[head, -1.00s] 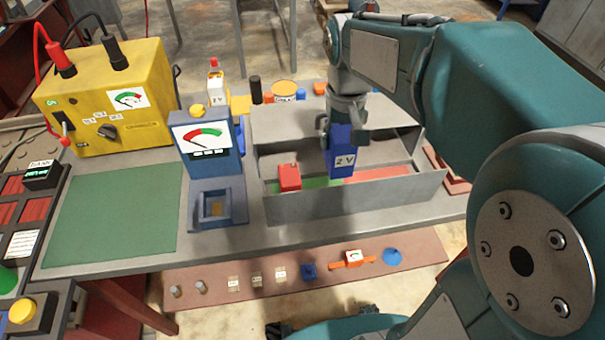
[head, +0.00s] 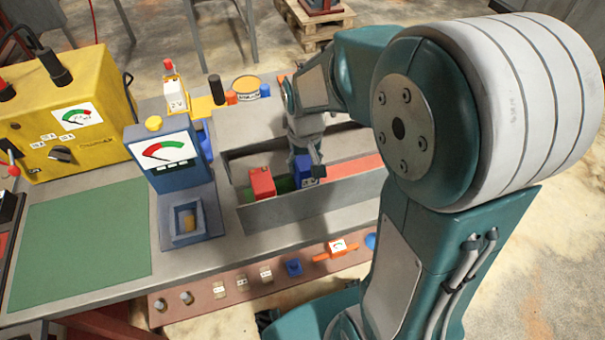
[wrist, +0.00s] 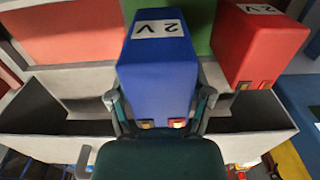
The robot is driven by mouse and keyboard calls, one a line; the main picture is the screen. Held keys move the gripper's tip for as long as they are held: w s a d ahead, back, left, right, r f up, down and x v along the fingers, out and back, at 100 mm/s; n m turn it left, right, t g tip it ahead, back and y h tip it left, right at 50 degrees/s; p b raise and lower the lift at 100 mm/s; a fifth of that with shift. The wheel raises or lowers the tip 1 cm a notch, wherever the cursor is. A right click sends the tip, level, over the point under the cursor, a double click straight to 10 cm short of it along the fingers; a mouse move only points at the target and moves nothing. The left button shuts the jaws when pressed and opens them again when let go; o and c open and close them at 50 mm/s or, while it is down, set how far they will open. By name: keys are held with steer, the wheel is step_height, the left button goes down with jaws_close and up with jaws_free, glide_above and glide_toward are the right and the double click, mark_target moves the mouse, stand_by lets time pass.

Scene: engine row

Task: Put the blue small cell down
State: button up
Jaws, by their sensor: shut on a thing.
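The blue small cell (head: 304,168), marked 2 V in the wrist view (wrist: 158,80), is held in my gripper (head: 306,158). The gripper's fingers (wrist: 160,112) are shut on its two sides. The cell is down inside the front compartment of the grey bin (head: 290,212), near where the green floor strip (wrist: 200,22) meets the red strip (wrist: 75,32). I cannot tell whether it touches the floor. A red cell (head: 262,183), also marked 2 V, stands beside it; the wrist view shows it too (wrist: 258,48), with a gap between them.
A blue meter stand (head: 168,160) with a socket (head: 187,222) is left of the bin. A yellow meter box (head: 65,120) and a bare green mat (head: 80,235) are farther left. Small items lie on a lower red shelf (head: 205,308). A yellow tin (head: 246,88) stands behind.

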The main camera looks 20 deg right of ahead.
steer(key=shift+a+f, duration=0.1)
steer(key=shift+f, duration=1.8)
steer(key=shift+f, duration=0.1)
steer(key=o, duration=1.3)
